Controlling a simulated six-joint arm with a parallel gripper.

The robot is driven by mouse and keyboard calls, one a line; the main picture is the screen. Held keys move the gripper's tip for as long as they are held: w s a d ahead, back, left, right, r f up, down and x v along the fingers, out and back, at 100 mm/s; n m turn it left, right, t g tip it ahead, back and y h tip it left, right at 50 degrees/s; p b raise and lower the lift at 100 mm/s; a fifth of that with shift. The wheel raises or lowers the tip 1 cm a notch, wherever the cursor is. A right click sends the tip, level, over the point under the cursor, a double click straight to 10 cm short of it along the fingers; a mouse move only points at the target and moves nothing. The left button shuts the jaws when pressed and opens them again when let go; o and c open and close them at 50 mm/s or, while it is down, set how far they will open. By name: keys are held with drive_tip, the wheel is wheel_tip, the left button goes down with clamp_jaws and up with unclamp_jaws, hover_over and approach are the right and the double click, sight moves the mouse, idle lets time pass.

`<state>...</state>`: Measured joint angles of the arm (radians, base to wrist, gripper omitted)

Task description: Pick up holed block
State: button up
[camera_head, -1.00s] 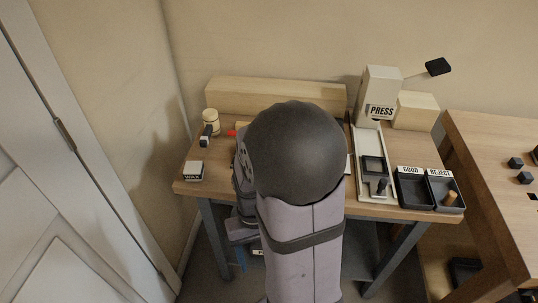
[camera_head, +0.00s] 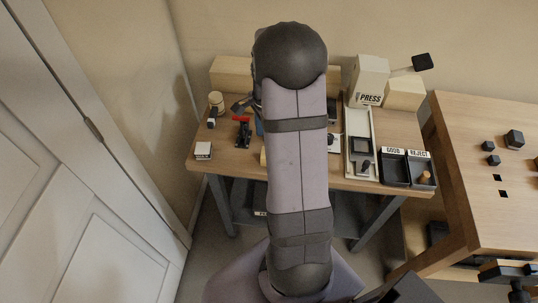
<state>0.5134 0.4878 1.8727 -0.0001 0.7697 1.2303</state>
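I cannot single out a holed block for sure. My gripper is hidden behind my own arm, which rises through the middle of the view and covers the centre of the bench. A dark part, perhaps of my wrist, shows left of my elbow.
A cylindrical peg (camera_head: 425,177) stands in REJECT.

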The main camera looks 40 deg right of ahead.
drive_tip(key=m, duration=0.6)
drive_tip(key=shift+s+a+m, duration=0.1)
drive_tip(key=shift+s+m, duration=0.05)
drive_tip(key=shift+m, duration=0.15)
drive_tip(key=shift+s+d+f+p, duration=0.15)
drive_tip(key=shift+f+p, duration=0.5)
drive_tip(key=shift+f, duration=1.2)
drive_tip(key=shift+s+d+f+p, duration=0.1)
drive_tip(key=shift+f+p, duration=0.55)
drive_tip(key=shift+f, duration=1.2)
drive_tip(key=c, duration=1.1)
